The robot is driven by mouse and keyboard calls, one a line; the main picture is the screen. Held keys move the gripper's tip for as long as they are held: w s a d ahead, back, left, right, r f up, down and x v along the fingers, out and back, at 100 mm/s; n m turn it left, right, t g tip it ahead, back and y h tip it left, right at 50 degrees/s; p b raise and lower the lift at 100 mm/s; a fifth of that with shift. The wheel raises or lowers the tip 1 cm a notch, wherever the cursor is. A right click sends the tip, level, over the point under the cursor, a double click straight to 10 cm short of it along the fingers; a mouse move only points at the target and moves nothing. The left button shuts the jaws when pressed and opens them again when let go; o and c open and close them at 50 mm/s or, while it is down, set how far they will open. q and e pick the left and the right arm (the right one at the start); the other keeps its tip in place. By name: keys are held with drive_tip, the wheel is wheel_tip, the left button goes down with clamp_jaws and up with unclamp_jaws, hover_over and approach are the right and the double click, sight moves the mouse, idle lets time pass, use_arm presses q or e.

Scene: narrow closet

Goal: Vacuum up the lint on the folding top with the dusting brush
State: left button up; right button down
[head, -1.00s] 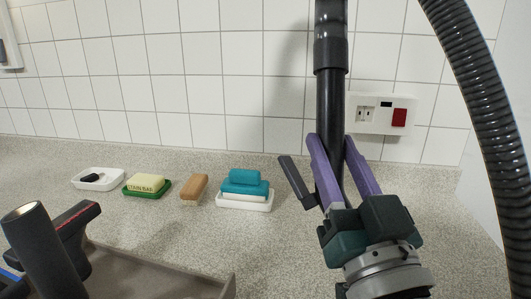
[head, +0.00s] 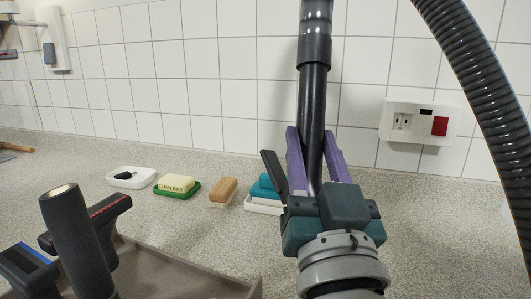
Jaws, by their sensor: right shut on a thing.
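My right gripper (head: 314,152), with purple fingers, is shut on the black vacuum wand (head: 313,100), which stands nearly upright and runs out of the top of the head view. A ribbed dark hose (head: 478,90) curves down the right side. No lint and no folding top can be made out. I cannot identify a dusting brush; the wand's far end is out of view. My left gripper is not in view.
A grey-brown tray (head: 190,275) at front left has dark nozzle-like attachments (head: 75,235) at it. Along the speckled counter stand a white dish (head: 130,178), a stain bar (head: 176,184), a wooden brush (head: 222,190) and teal sponges (head: 264,187). A socket panel (head: 420,122) is on the tiled wall.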

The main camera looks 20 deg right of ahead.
drive_tip(key=shift+w+a+b, duration=0.45)
drive_tip(key=shift+w+a, duration=0.05)
drive_tip(key=shift+a, duration=0.35)
drive_tip(key=shift+s+a+r, duration=0.1)
drive_tip(key=shift+s+a, duration=0.05)
drive_tip(key=shift+s+a+p, duration=0.6)
drive_tip(key=shift+s+a, duration=1.5)
drive_tip(key=shift+s, duration=1.45)
drive_tip(key=shift+s+d+p, duration=1.7)
drive_tip(key=shift+s+d, duration=0.95)
drive_tip(key=shift+d, duration=1.65)
drive_tip(key=shift+s+d+p, duration=1.65)
drive_tip(key=shift+s+d, duration=0.95)
drive_tip(key=shift+d, duration=1.65)
wheel_tip(320, 180, up, 7)
drive_tip(key=p, duration=0.6)
drive_tip(key=shift+p, duration=0.35)
